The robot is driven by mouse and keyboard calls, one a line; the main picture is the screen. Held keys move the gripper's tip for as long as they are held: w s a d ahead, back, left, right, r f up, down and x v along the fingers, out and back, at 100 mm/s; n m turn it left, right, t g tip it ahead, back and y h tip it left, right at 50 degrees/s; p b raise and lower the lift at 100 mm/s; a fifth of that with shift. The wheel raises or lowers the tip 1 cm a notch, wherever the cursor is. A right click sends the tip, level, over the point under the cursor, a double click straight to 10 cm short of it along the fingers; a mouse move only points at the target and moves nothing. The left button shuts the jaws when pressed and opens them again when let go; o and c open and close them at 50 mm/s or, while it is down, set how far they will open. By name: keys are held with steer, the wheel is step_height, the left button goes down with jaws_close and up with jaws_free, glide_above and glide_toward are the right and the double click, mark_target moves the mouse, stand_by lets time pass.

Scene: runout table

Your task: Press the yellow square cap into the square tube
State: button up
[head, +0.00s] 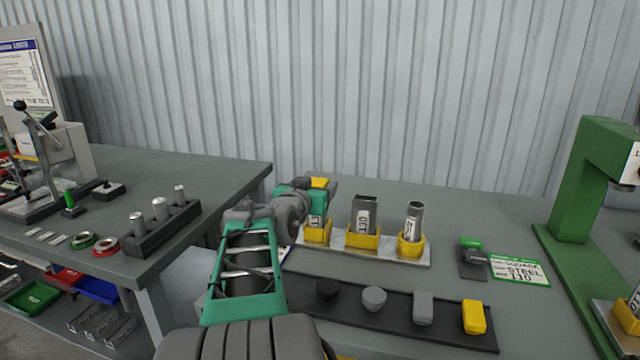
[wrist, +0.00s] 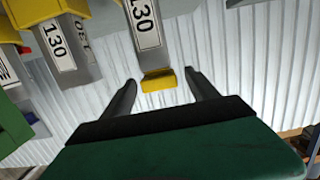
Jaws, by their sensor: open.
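A yellow cap (head: 319,183) sits at the top end of the left tube (head: 316,221), which stands upright in a yellow holder (head: 317,235). The cap (wrist: 158,79) shows in the wrist view at the end of that grey tube (wrist: 144,25), which is labelled 130. I cannot tell how deep the cap sits. My gripper (wrist: 160,78) is open, with one finger on each side of the cap and gaps between. In the head view my gripper (head: 318,188) partly hides the cap and tube top.
A rectangular tube (head: 365,214) and a round tube (head: 413,222) stand just right in yellow holders. A black strip (head: 395,312) in front carries black, grey and yellow caps. A green press (head: 578,185) stands at the right. A side bench (head: 215,180) with metal cylinders is at left.

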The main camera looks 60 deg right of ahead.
steer(key=shift+v, duration=1.6)
